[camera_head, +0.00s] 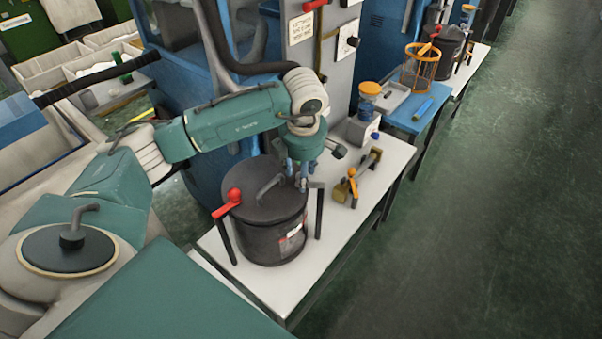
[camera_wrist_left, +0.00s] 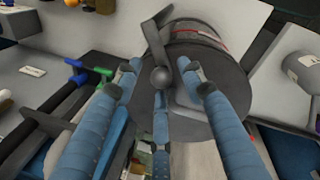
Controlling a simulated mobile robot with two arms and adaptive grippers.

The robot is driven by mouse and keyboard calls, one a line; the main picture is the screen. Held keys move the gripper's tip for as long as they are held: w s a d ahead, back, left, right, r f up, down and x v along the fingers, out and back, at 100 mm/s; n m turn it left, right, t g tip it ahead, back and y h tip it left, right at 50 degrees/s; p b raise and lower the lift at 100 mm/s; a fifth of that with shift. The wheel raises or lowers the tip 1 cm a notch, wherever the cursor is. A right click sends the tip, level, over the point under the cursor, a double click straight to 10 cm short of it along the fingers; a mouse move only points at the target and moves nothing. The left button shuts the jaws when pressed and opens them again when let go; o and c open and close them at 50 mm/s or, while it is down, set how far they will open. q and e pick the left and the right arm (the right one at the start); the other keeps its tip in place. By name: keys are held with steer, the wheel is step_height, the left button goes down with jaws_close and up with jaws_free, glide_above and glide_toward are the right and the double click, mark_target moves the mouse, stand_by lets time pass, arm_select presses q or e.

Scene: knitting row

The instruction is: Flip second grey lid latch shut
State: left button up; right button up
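In the left wrist view, the grey latch's ball knob (camera_wrist_left: 162,77) lies between the spread blue fingers of my left gripper (camera_wrist_left: 161,80). The fingers look open; contact with the knob is unclear. My right gripper is not in view.
A brass-coloured clamp fixture (camera_head: 355,182) with an orange lever stands right of the pot. Behind it are a small white device with a blue jar (camera_head: 368,100), a blue tray table (camera_head: 415,115) and an orange basket (camera_head: 420,68). The green floor at right is clear.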

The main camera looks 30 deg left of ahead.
arm_select(q)
steer(key=shift+r, duration=0.2)
step_height(320, 180, up, 11)
steer(key=s+d, duration=0.1)
steer(key=shift+s+d+r, duration=0.15)
steer(key=shift+s+d, duration=0.1)
steer(key=shift+s, duration=0.15)
stand_by(0.5)
